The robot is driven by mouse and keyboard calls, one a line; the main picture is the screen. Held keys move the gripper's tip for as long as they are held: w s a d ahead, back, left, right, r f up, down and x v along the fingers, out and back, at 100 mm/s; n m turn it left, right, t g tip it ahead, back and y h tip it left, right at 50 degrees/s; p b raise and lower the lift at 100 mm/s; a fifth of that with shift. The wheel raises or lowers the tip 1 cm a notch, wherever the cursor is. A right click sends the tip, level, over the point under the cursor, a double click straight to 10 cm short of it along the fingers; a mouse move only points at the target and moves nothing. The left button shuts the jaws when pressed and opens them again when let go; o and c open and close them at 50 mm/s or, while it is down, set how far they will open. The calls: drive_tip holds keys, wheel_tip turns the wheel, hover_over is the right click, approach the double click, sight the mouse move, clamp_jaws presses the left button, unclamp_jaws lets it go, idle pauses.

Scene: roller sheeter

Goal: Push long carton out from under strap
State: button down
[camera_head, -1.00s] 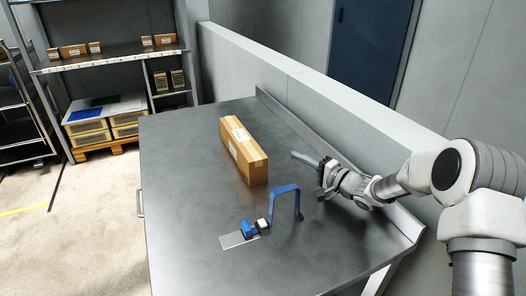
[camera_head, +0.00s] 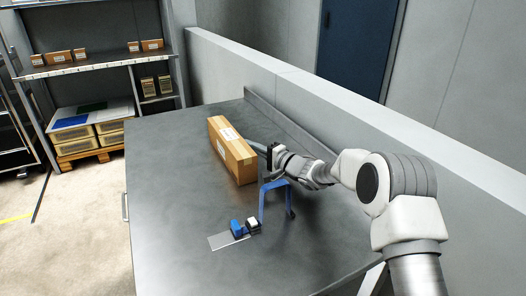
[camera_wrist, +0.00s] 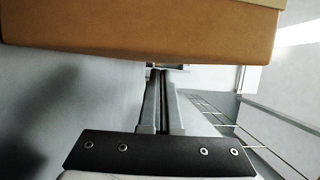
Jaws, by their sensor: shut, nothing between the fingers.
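The long brown carton (camera_head: 231,150) with white labels lies on the grey metal table. Its near end is just beyond the blue strap (camera_head: 275,185), which stands as an empty arch; no part of the carton shows under it. My gripper (camera_head: 254,145) is shut and empty at the carton's right long side. In the wrist view the closed fingers (camera_wrist: 160,100) point toward the carton (camera_wrist: 150,35), which fills the top and hides the space ahead. Whether the fingertips touch it I cannot tell.
A blue and white buckle (camera_head: 244,227) sits by a flat metal plate (camera_head: 222,241) at the strap's left foot. A raised table lip (camera_head: 290,128) and grey wall (camera_head: 340,115) run along the right. The table's left side is clear.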

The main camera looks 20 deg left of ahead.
drive_tip(key=shift+s+a, duration=0.1)
drive_tip(key=shift+a, duration=0.15)
drive_tip(key=shift+s+a+r, duration=0.1)
drive_tip(key=shift+s+a, duration=0.05)
drive_tip(key=shift+a, duration=0.05)
drive_tip(key=s+a, duration=0.2)
drive_tip(key=a, duration=0.2)
drive_tip(key=s+a+p, duration=0.1)
drive_tip(key=s+a, duration=0.1)
drive_tip(key=a, duration=0.2)
drive_tip(key=s+a+p, duration=0.1)
drive_tip(key=s+a, duration=0.1)
drive_tip(key=a, duration=0.2)
drive_tip(key=shift+s+a, duration=0.3)
drive_tip(key=shift+d, duration=0.1)
